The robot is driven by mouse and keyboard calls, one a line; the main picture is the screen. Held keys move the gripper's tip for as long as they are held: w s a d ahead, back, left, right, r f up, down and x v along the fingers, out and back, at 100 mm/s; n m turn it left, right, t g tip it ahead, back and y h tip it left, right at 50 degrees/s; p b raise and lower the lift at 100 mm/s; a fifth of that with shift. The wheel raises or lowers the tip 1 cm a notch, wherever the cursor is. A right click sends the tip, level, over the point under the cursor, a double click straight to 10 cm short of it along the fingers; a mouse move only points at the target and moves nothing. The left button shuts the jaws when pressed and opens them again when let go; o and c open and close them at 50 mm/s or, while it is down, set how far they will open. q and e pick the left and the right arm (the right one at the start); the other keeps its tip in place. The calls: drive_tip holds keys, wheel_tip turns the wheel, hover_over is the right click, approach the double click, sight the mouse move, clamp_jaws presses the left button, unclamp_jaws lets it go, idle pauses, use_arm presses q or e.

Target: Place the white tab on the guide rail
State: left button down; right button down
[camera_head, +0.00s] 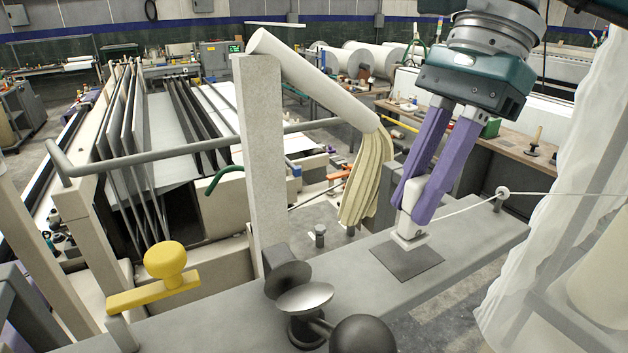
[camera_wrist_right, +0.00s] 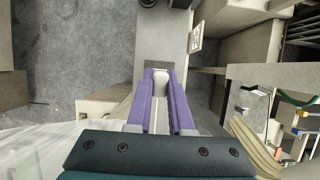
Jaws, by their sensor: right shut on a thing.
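The white tab (camera_head: 408,233) is upright between the purple fingers of my right gripper (camera_head: 410,208), its flared foot pointing down. It also shows between the fingertips in the right wrist view (camera_wrist_right: 160,78). My right gripper is shut on it. The tab's foot is at the far edge of a dark square patch (camera_head: 407,264) on the long grey rail (camera_head: 470,252). I cannot tell whether the foot touches the rail. A white thread runs from near the tab to a small ring post (camera_head: 501,194) at the right. My left gripper is not in view.
A pale post (camera_head: 262,150) and cream fabric strips (camera_head: 366,180) stand behind. White translucent sheeting (camera_head: 570,220) hangs at the right.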

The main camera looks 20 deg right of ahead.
drive_tip(key=shift+f+b, duration=0.3)
drive_tip(key=shift+f, duration=0.65)
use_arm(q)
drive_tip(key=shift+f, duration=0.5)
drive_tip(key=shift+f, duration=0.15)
use_arm(e)
drive_tip(key=shift+f, duration=0.1)
drive_tip(key=shift+f, duration=0.1)
drive_tip(key=c, duration=0.8)
unclamp_jaws()
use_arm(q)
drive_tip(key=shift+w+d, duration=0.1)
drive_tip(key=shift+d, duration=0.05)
